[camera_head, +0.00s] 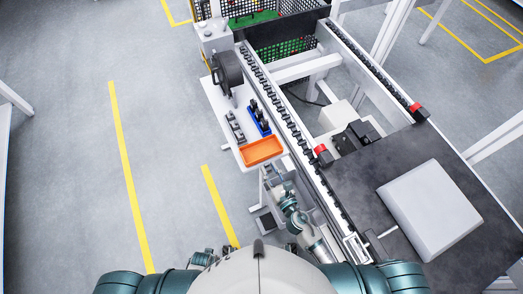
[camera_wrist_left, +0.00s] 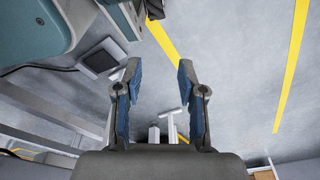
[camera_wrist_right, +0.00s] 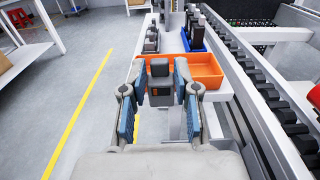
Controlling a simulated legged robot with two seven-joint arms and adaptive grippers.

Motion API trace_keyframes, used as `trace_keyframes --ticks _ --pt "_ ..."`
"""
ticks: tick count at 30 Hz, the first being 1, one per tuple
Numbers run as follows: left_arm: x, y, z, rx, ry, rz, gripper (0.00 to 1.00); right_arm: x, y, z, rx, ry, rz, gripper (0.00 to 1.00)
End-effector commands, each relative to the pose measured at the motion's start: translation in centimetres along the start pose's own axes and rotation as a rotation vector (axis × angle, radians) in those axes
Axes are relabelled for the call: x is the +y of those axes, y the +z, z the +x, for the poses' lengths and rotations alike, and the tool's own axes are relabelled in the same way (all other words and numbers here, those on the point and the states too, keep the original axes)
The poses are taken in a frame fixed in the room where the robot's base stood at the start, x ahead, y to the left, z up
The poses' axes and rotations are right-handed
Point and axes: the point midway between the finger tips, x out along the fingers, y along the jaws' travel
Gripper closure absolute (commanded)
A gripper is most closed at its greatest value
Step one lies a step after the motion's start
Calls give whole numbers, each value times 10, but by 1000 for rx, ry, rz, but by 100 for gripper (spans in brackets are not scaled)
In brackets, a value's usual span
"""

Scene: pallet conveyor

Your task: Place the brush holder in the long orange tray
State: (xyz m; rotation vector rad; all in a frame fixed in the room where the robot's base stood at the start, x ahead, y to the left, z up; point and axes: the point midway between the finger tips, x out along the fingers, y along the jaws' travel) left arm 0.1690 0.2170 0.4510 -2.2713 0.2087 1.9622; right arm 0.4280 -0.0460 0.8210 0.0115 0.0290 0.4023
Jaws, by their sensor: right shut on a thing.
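The orange tray (camera_wrist_right: 208,72) lies just beyond the held block in the right wrist view, which partly hides the tray. In the head view the orange tray (camera_head: 262,151) is at the near end of the white table, with my right gripper (camera_head: 271,172) close to its near edge; the block is too small to make out there. My left gripper (camera_wrist_left: 159,72) is open and empty above the floor.
A blue tray (camera_head: 258,117) with dark parts stands beyond the orange tray. Several grey parts (camera_head: 235,127) stand left of it. The conveyor rail (camera_head: 283,108) runs along the table's right side. A light box (camera_head: 431,209) sits on the dark surface at right.

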Motion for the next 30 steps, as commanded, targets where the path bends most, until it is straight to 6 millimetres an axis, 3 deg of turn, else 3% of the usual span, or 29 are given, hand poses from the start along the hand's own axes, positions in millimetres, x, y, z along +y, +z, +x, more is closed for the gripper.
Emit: trace_keyframes --ticks 6,12,17,24,30 --pt "2 6 5 -1 -1 1 60 -14 -1 65 -4 -1 2 100" --pt "3 2 2 0 0 0 60 -22 -6 104 -2 -2 3 100" --pt "1 -1 1 2 0 0 60 -22 -10 113 0 -2 1 100" --pt "0 -29 -27 20 -1 -6 60 -22 -36 113 2 -3 5 100" --pt "-1 -40 -45 26 -2 -8 60 -23 -43 113 0 -2 2 100"
